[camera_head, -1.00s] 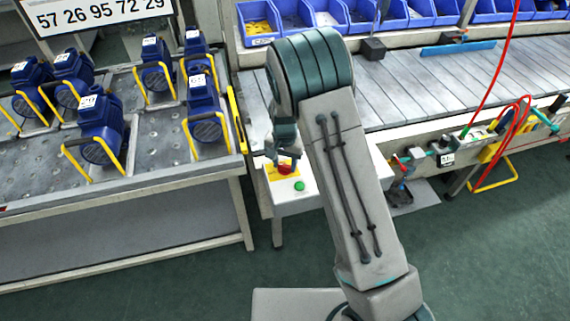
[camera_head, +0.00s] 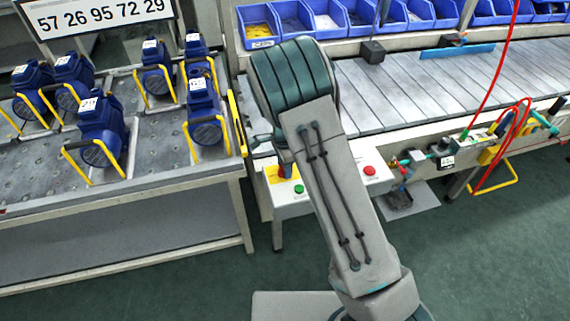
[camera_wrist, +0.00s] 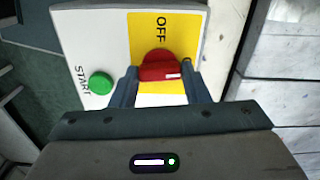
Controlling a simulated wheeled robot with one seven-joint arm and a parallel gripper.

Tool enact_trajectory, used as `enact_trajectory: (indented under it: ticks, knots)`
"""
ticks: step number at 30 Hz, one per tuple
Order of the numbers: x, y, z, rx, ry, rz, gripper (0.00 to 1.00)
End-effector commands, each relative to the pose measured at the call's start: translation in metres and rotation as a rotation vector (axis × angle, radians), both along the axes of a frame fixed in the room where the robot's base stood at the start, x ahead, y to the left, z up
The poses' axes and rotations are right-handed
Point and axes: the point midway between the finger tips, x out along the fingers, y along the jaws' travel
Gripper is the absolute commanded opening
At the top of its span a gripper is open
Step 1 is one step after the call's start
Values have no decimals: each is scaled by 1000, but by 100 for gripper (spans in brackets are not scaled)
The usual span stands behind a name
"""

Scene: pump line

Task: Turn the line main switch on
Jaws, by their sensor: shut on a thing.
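The line main switch is a red rotary knob (camera_wrist: 158,68) on a yellow plate (camera_wrist: 148,30) in the wrist view. "OFF" is printed on the plate above the knob; no ON label is visible. The knob's grip bar lies across the picture, with a white mark towards its right end. My gripper (camera_wrist: 161,74) is shut on the knob, one finger at each end of the bar. In the head view my arm hides most of the knob and gripper; part of the yellow plate (camera_head: 271,174) shows.
A green START button (camera_wrist: 101,83) is close to the left finger on the same white panel. A red button (camera_head: 369,170) sits further right. The conveyor (camera_head: 400,90) runs behind, and a rack with blue pumps (camera_head: 101,125) stands left.

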Motion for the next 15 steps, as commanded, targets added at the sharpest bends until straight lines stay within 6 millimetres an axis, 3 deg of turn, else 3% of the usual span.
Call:
enact_trajectory:
  ticks: [15]
  knots:
    - [1,1,1,2,-5,-129,19]
